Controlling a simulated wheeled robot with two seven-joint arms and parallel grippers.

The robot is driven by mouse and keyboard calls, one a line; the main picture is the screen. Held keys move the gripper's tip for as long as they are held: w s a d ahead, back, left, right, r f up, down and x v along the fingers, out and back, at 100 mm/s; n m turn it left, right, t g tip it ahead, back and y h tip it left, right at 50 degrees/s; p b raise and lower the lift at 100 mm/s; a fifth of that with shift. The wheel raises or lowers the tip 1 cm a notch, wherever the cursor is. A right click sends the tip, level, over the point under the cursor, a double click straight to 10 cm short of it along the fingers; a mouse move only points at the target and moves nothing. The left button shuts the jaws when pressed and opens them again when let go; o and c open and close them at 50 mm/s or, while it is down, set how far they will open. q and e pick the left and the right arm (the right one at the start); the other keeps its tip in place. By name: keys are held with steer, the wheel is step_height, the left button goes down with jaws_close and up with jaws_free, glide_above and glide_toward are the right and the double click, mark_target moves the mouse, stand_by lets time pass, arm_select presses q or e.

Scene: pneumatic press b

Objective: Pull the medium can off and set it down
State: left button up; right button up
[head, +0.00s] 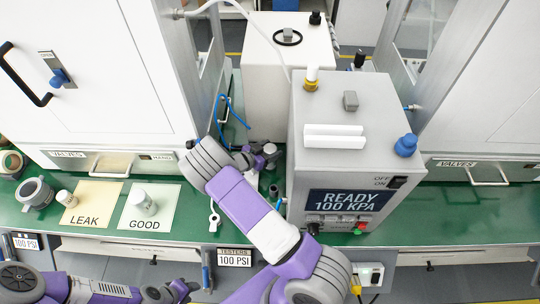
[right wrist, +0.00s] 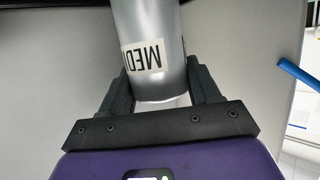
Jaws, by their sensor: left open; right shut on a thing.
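The medium can (right wrist: 155,50) is a silver cylinder with a white label reading "MED", upside down in the right wrist view. My right gripper (right wrist: 160,85) is shut on it, one dark finger on each side. In the head view my right gripper (head: 258,155) is beside the left side of the grey press box (head: 310,170), above the green bench; the can cannot be made out clearly there. My left gripper (head: 172,291) is open, low at the front left, in front of the bench and away from the can.
A cream LEAK pad (head: 88,218) and a pale GOOD pad (head: 165,222) lie on the green bench (head: 200,230) at the left, each with a small can on it. A grey ring-shaped part (head: 36,193) stands left of them. Blue tubing (head: 222,118) runs behind my right gripper.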

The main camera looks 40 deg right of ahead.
steer(key=shift+r+p, duration=1.1)
steer(key=shift+r, duration=0.35)
steer(key=shift+r, duration=0.1)
steer(key=shift+r+p, duration=1.65)
steer(key=shift+r, duration=0.3)
